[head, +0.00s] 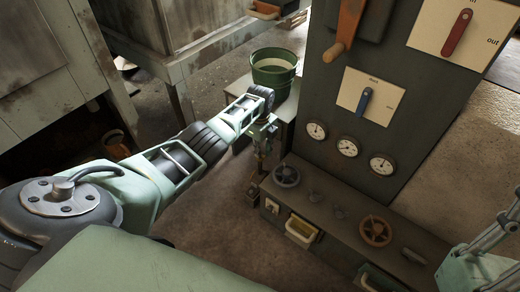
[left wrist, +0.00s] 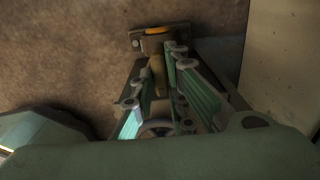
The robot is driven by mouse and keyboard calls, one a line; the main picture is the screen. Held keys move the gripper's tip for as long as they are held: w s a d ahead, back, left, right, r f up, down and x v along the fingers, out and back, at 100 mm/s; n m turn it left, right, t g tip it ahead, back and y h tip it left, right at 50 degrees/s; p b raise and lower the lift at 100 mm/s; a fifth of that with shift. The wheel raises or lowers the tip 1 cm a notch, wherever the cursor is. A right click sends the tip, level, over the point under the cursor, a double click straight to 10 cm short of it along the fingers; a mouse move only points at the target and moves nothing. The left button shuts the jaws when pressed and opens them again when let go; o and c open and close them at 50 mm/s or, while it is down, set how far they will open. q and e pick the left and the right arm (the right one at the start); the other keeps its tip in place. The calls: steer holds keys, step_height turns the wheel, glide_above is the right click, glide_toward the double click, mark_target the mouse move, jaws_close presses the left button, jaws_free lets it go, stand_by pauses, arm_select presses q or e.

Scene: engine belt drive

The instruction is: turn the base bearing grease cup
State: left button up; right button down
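My left gripper (head: 262,140) points down beside the left end of the dark control bench. In the left wrist view its green fingers (left wrist: 168,72) stand apart at their bases. A brass-coloured upright piece (left wrist: 157,75) shows between them. Whether the fingers touch it is unclear. Beyond the fingertips lies a dark bolted block (left wrist: 150,38) with a yellow-orange strip. I cannot tell for sure which part is the base bearing grease cup. My right gripper (head: 505,225) is cut off at the right edge of the head view, well away from the left one.
The bench (head: 330,240) carries a grey handwheel (head: 287,175), small knobs and a brown handwheel (head: 375,230). Behind it rises a panel with gauges (head: 347,147) and levers. A green bucket (head: 273,72) stands behind my left gripper. Bare floor (head: 215,215) lies left of the bench.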

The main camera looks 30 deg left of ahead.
arm_select(q)
steer(key=o, duration=0.4)
step_height(320, 180, up, 12)
stand_by(0.7)
